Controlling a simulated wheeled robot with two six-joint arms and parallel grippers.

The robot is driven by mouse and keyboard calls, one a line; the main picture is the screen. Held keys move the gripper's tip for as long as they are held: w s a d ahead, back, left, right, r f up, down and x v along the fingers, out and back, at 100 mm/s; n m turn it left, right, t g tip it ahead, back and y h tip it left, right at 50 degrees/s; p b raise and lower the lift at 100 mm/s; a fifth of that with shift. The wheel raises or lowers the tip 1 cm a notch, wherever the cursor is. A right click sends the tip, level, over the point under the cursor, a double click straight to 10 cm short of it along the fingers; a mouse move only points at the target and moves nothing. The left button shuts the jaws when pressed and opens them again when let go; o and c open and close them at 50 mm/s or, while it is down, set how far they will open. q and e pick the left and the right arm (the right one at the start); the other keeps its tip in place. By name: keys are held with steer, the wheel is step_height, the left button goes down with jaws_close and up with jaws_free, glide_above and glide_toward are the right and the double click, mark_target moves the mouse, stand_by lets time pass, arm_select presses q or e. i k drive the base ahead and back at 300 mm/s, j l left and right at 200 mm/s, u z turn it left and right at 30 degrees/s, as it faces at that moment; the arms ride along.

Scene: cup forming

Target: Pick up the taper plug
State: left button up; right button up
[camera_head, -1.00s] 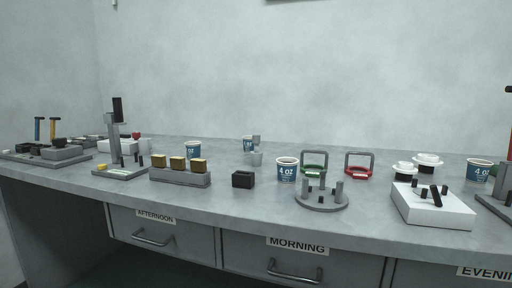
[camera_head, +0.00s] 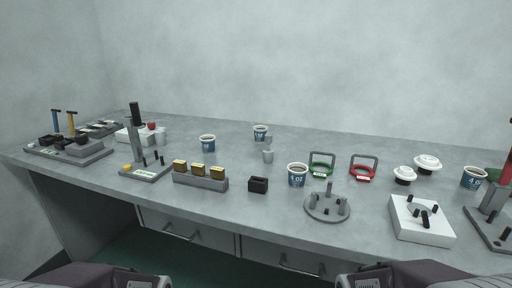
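I cannot tell for sure which object is the taper plug. Two white round stepped pieces with dark lower parts stand at the right of the bench, a nearer one (camera_head: 404,174) and a farther one (camera_head: 427,164). Only parts of my two arms show at the bottom edge. Both grippers are out of view, and nothing on the bench is touched by them.
The grey bench (camera_head: 120,205) holds blue paper cups (camera_head: 297,175), a green-based handle (camera_head: 321,165), a red-based handle (camera_head: 363,168), a round pegged stand (camera_head: 327,205), a white block (camera_head: 422,220), a black box (camera_head: 258,184) and a brass-block rack (camera_head: 200,178). Drawers sit below.

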mark_target(268, 153)
steer(key=j+u, duration=0.15)
steer(key=j, duration=0.2)
steer(key=i+j+u, duration=0.1)
steer(key=j, duration=0.25)
steer(key=i+j+u, duration=0.15)
steer(key=j, duration=0.25)
steer(key=i+j+u, duration=0.15)
steer(key=j, duration=0.2)
steer(key=j+u, duration=0.15)
steer(key=j, duration=0.15)
steer(key=i, duration=0.05)
